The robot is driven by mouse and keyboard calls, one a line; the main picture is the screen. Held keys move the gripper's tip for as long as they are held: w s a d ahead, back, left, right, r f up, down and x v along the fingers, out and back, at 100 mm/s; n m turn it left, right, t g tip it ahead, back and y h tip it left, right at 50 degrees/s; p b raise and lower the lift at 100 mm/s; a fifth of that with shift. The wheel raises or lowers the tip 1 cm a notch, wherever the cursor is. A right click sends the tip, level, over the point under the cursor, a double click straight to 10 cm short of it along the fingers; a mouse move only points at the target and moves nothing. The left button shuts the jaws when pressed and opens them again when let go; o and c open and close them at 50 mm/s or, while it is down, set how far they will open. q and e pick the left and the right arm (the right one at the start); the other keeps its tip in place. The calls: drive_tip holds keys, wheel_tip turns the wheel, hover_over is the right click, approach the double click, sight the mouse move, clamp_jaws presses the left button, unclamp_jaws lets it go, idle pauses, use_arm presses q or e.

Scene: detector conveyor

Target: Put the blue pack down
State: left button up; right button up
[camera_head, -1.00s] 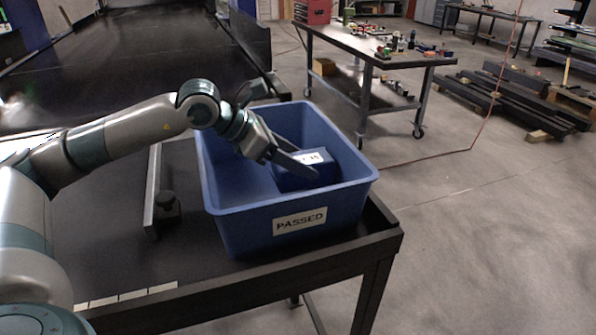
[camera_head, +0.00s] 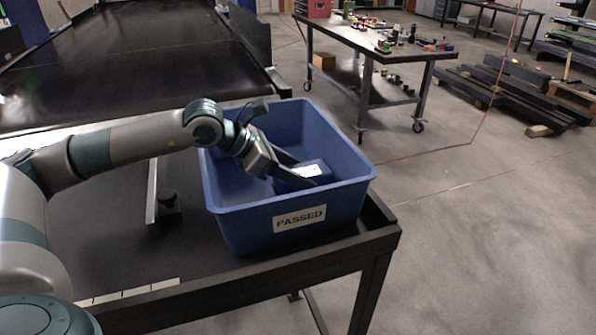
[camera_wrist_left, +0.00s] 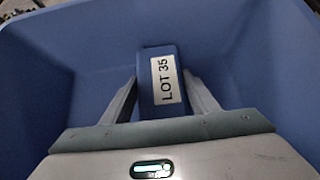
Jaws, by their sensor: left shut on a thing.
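The blue pack (camera_head: 297,178) is inside the blue bin (camera_head: 232,218) labelled PASSED. My left gripper (camera_head: 300,172) reaches down into the bin and is shut on the pack. In the left wrist view the pack (camera_wrist_left: 146,82) shows a white LOT 35 label, with one finger of my gripper (camera_wrist_left: 160,92) on each side of it. The pack is low in the bin; I cannot tell if its underside touches the bin floor. My right gripper is not in view.
The bin stands at the right corner of a dark table (camera_head: 120,235). A dark conveyor (camera_head: 130,60) lies behind. A cluttered workbench (camera_head: 370,42) stands farther back, with open floor around it.

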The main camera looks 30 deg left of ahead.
use_arm(q)
drive_tip(key=o, duration=1.4)
drive_tip(key=shift+s+a+r+b, duration=0.3)
drive_tip(key=b+v, duration=0.3)
drive_tip(key=v, duration=0.8)
drive_tip(key=shift+b, duration=0.35)
drive_tip(key=shift+r, duration=0.1)
